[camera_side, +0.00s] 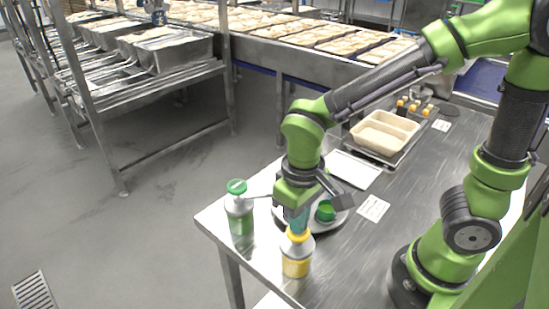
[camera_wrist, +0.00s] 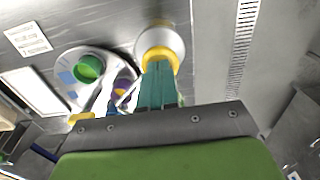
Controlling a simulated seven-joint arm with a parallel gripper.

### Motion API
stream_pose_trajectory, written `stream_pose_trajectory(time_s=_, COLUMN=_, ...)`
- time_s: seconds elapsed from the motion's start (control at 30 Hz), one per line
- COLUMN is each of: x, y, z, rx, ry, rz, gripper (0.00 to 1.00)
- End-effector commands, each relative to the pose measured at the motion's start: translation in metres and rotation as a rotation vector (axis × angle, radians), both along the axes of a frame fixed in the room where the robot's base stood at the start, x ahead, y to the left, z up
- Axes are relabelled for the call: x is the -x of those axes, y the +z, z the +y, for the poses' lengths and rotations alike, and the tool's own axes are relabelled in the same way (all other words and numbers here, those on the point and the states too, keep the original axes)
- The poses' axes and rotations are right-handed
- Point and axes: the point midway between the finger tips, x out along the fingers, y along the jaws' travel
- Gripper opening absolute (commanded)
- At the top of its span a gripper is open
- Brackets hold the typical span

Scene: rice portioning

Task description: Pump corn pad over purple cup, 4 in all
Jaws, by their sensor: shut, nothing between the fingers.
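The yellow-labelled pump bottle (camera_side: 296,264) stands near the table's front edge, and its yellow collar also shows in the wrist view (camera_wrist: 146,57). My gripper (camera_side: 297,226) is shut, pointing down with its teal fingertips at the bottle's top; whether they touch the pad I cannot tell. In the wrist view the purple cup (camera_wrist: 123,87) sits on the round grey plate (camera_wrist: 97,52) beside the bottle, with a thin spout across it. The purple cup is hidden behind my gripper in the side view. Its contents are too small to tell.
A green cup (camera_side: 326,211) stands on the same plate. A green-capped pump bottle (camera_side: 239,212) stands at the table's left corner. A beige two-part tray (camera_side: 384,133), a white sheet (camera_side: 352,170) and a printed card (camera_side: 373,208) lie further back and right.

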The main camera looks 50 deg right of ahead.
Motion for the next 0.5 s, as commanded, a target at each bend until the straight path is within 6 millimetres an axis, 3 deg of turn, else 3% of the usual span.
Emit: stream_pose_trajectory(time_s=0.5, x=0.000, y=0.023, z=0.000, rx=0.000, ry=0.001, rz=-0.001, gripper=0.00)
